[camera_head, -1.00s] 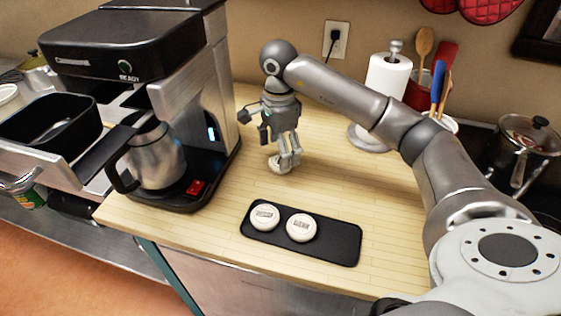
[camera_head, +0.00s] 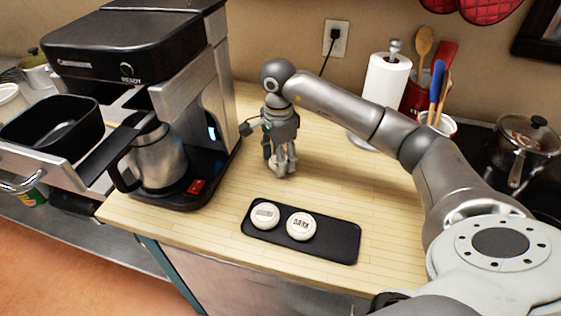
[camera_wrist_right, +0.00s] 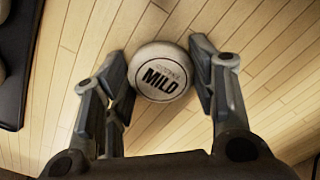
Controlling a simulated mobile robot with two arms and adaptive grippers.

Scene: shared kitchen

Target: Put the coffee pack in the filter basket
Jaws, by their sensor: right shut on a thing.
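My right gripper (camera_head: 281,165) points down over the wooden counter, right of the coffee maker (camera_head: 130,50). It is shut on a round white coffee pack marked MILD (camera_wrist_right: 161,71), held between the fingertips in the right wrist view. In the head view the fingers mostly hide this pack; I cannot tell whether it touches the counter. The black filter basket (camera_head: 88,118) is at the far left, its open top facing up and its handle (camera_head: 107,152) pointing right. My left gripper is not in view.
A black tray (camera_head: 338,243) near the counter's front holds two white packs, one marked DARK (camera_head: 301,226). A steel carafe (camera_head: 158,160) sits in the coffee maker. A paper towel roll (camera_head: 386,85) and utensil holder (camera_head: 418,95) stand behind my right arm. Counter between tray and gripper is clear.

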